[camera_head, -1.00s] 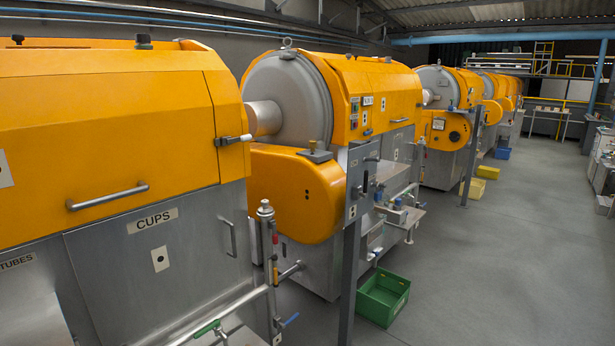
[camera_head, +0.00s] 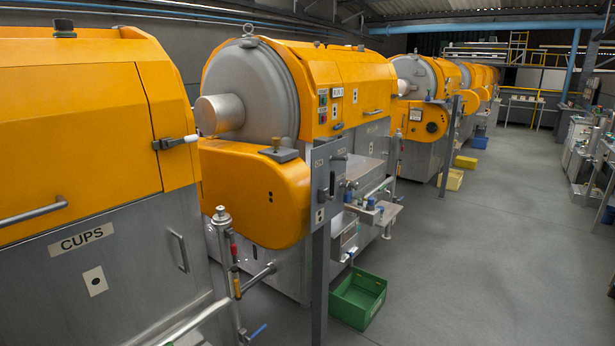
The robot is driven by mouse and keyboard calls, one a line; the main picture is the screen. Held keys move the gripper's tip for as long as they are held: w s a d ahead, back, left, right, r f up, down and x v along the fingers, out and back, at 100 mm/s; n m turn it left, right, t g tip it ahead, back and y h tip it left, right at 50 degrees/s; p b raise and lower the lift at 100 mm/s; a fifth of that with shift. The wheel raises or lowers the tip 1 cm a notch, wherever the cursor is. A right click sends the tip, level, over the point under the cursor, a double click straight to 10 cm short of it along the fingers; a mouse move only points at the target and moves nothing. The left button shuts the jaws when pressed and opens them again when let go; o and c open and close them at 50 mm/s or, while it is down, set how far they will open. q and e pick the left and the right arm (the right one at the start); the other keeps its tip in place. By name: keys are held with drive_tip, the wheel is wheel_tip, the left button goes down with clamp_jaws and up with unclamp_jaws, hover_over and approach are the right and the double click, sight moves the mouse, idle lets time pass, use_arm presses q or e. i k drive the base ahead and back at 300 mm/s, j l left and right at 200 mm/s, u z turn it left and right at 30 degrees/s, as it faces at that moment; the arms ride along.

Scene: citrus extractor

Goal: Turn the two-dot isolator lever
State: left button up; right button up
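A grey isolator box (camera_head: 328,180) stands on a grey post (camera_head: 320,275) in front of the second orange machine. A dark upright lever (camera_head: 332,184) shows on its face. A small pale plate (camera_head: 319,216) sits low on the box; its dots are too small to count. The nearer machine carries a CUPS label (camera_head: 81,239) and a plate with one dark mark (camera_head: 95,280). Neither of my grippers is in view, and nothing touches the lever.
A green crate (camera_head: 358,298) lies on the floor right of the post. A pipe stand with a blue-handled valve (camera_head: 257,331) is left of it. The grey floor (camera_head: 470,270) to the right is clear.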

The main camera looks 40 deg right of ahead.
sight(332, 197)
drive_tip(key=i+l+u, duration=0.15)
drive_tip(key=l, duration=0.25)
drive_tip(key=l+u, duration=0.15)
drive_tip(key=l, duration=0.7)
drive_tip(key=i+l+u, duration=0.1)
drive_tip(key=l, duration=0.35)
